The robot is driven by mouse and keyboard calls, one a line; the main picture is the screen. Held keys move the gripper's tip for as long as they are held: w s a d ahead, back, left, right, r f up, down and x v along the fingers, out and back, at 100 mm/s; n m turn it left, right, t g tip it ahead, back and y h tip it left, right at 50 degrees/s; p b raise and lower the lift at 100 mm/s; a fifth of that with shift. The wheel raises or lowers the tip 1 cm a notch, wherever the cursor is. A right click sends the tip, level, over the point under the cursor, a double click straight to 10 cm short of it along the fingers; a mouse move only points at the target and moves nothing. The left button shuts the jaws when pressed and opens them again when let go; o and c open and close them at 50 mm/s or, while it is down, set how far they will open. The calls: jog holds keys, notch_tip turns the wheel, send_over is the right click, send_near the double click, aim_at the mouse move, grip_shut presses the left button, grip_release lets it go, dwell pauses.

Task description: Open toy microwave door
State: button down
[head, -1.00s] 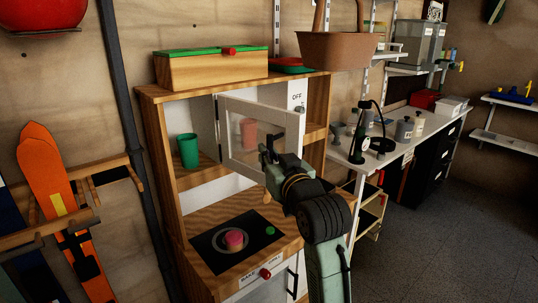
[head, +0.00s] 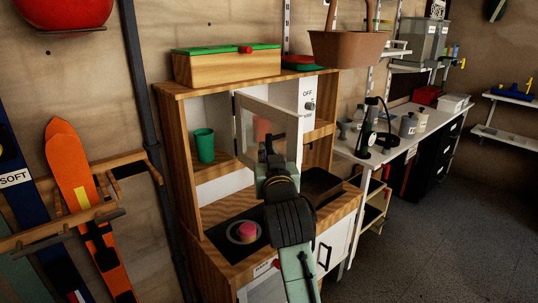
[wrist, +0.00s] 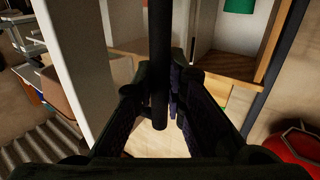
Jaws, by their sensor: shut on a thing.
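The toy microwave door (head: 270,104) has a white frame and a clear window. It stands partly open, swung out from its left side, with its right edge toward me. My gripper (head: 268,143) is at the dark handle near the door's right side. In the wrist view the dark vertical handle bar (wrist: 160,65) runs between the two fingers of my gripper (wrist: 160,115), which are shut on it. A reddish cup (head: 262,128) shows through the window. My arm hides part of the door's lower edge.
A green cup (head: 204,145) stands on the open shelf left of the door. A wooden box (head: 228,66) sits on top, and a brown basket (head: 350,48) hangs at upper right. Floor (head: 440,235) is free at right.

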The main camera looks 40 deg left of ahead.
jog(key=c, duration=1.6)
grip_release()
jog(key=v, duration=0.7)
jog(key=shift+s, duration=0.25)
jog(key=shift+d, duration=0.1)
